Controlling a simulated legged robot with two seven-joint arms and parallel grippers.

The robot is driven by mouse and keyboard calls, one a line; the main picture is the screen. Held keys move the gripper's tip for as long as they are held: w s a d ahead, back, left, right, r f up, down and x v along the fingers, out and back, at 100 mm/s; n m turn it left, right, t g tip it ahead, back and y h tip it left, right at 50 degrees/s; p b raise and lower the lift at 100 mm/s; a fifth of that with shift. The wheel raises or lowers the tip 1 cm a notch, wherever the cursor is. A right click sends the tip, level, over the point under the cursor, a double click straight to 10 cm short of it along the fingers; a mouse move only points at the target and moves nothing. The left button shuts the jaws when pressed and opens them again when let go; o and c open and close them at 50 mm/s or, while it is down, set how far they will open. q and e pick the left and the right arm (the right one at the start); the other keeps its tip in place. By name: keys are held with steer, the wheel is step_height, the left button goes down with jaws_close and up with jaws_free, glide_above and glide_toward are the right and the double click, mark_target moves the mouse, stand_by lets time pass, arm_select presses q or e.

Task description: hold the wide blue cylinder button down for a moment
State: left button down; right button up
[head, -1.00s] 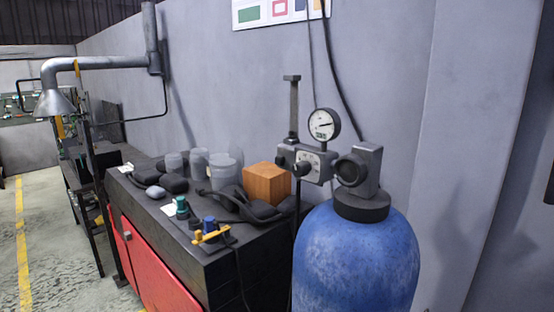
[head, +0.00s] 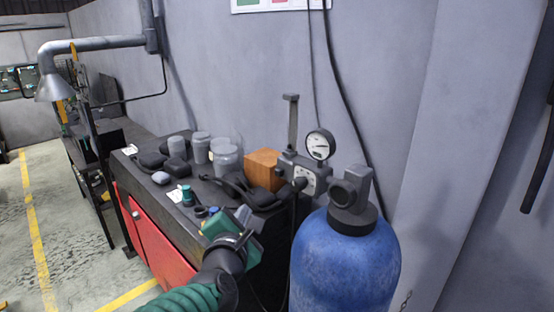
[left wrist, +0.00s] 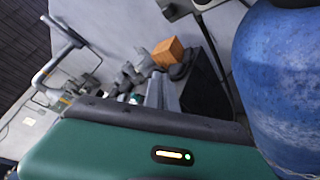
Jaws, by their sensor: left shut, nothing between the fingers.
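The wide blue cylinder button (head: 213,210) is on the front part of the dark bench top in the head view. Only a small part of it shows, because my left gripper covers much of that spot. My left gripper (head: 243,214) reaches in from below, over the bench's front edge, with its grey fingers shut and empty. I cannot tell whether it touches the button. In the left wrist view the grey fingers (left wrist: 164,92) show beyond the green gripper body, and I cannot make out the button there. My right gripper is in neither view.
A teal button (head: 187,196) and a dark round one (head: 200,212) stand close left of the blue one. Behind are grey jars (head: 226,158), an orange-brown block (head: 262,169) and a gauge (head: 320,145). A large blue tank (head: 345,260) stands close on the right.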

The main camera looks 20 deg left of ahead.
mark_target(279, 172)
arm_select(q)
steer(key=r+n, duration=0.1)
steer(key=r, duration=0.1)
steer(key=a+r+n+y, duration=0.1)
steer(key=r+n, duration=0.1)
steer(key=shift+s+a+r+n+p, duration=0.15)
steer(key=shift+a+r+n+p, duration=0.05)
steer(key=shift+r+n+p, duration=0.1)
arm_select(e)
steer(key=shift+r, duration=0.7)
arm_select(q)
steer(key=w+d+p, duration=0.2)
steer(key=w+d, duration=0.2)
steer(key=w, duration=0.3)
steer(key=shift+w+d+p, duration=0.25)
steer(key=shift+w+p, duration=0.05)
steer(key=shift+p, duration=0.05)
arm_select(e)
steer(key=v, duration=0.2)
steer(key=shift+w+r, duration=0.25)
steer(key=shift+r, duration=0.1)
arm_select(q)
steer(key=shift+w, duration=0.1)
stand_by(0.3)
steer(key=shift+w+d, duration=0.2)
